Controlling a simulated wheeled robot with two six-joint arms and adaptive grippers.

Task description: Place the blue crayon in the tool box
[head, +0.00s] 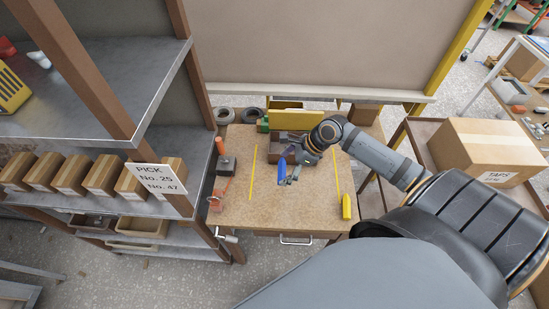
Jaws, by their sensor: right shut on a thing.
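The blue crayon (282,169) is held above the wooden workbench (268,212), near its middle. My right gripper (291,165) reaches in from the right and is shut on it. The crayon stands tilted, with its blue end pointing down and left. Behind the gripper, at the back of the bench, is a brownish box (283,138), which looks like the tool box. The gripper and wrist partly hide it, so its inside cannot be made out. My left gripper is out of view.
A yellow crayon-like piece (346,206) lies at the bench's right front. A dark block (226,165) and an orange-handled item (220,146) stand at its left. Shelves with cartons (103,174) are left; a large carton (486,152) is right. The front middle of the bench is clear.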

